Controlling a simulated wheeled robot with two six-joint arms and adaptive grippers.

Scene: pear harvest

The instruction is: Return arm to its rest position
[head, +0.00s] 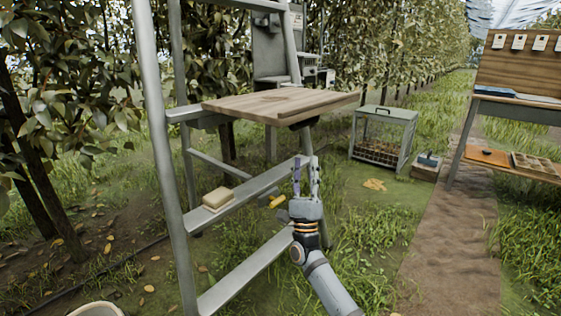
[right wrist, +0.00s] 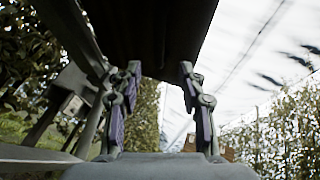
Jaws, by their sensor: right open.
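My right gripper (head: 306,178) is open and empty in the head view, pointing up in front of the ladder. Its two fingers stand apart in the right wrist view (right wrist: 157,100), with nothing between them. Its fingertips are a little below the wooden board (head: 278,103) on the ladder. The dark underside of a board (right wrist: 135,35) fills the top of the right wrist view. I cannot tell whether the fingers touch the ladder. My left gripper is not in view.
The metal ladder (head: 169,160) stands close in front, with a pale block (head: 217,198) on a step. A wire-sided crate (head: 383,137) stands on the grass behind. A wooden bench (head: 510,165) is at the right, beside a dirt path (head: 445,240). Trees line the left.

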